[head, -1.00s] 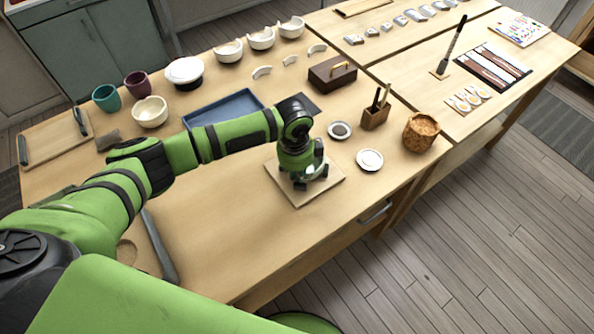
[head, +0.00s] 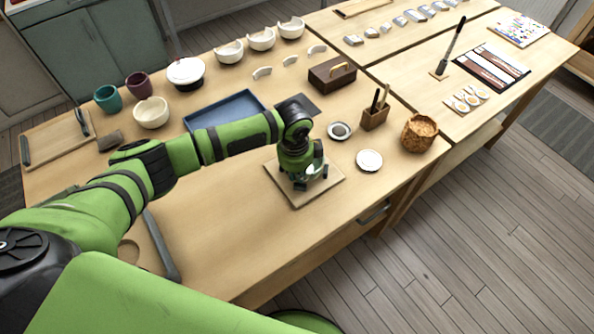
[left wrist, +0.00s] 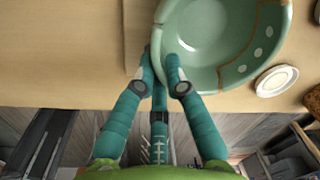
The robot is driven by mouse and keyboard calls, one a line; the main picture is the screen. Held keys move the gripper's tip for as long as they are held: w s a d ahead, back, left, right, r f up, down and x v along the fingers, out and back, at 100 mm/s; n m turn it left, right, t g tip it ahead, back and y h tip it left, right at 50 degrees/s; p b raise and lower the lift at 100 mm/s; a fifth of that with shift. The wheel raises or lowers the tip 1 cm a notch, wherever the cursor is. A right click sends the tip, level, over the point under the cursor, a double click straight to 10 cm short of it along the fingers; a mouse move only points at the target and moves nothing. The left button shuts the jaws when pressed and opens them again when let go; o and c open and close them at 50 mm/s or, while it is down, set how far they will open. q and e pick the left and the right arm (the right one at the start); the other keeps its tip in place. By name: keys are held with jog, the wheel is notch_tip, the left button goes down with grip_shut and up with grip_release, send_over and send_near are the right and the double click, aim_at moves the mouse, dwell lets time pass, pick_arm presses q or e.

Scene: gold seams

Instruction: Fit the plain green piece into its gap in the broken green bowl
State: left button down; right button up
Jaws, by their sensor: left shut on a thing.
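The broken green bowl (left wrist: 212,40) fills the upper right of the left wrist view, pale green with white dots on its outer band. In the head view the bowl (head: 315,170) stands on a square wooden board (head: 292,200), mostly hidden behind my gripper. My left gripper (head: 306,183) points down at the bowl. In the left wrist view its teal fingers (left wrist: 162,85) are at the bowl's near left rim, shut on the plain green piece. The piece is largely hidden by the fingers, so I cannot tell whether it sits in the gap. My right gripper is out of view.
A white dish (head: 369,160) and a dark-filled dish (head: 340,131) lie right of the board. A tool holder (head: 374,118) and a woven basket (head: 419,133) stand beyond them. A blue tray (head: 226,109) lies behind my arm. The table front is clear.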

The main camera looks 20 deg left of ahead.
pick_arm(q)
jog(key=shift+p, duration=0.35)
dwell(0.5)
jog(key=shift+f, duration=0.3)
dwell(1.3)
jog(key=c, duration=1.2)
grip_release()
jog(key=o, duration=0.5)
jog(key=shift+c, duration=0.2)
jog(key=shift+r+p, duration=3.05)
jog(key=shift+p, duration=0.3)
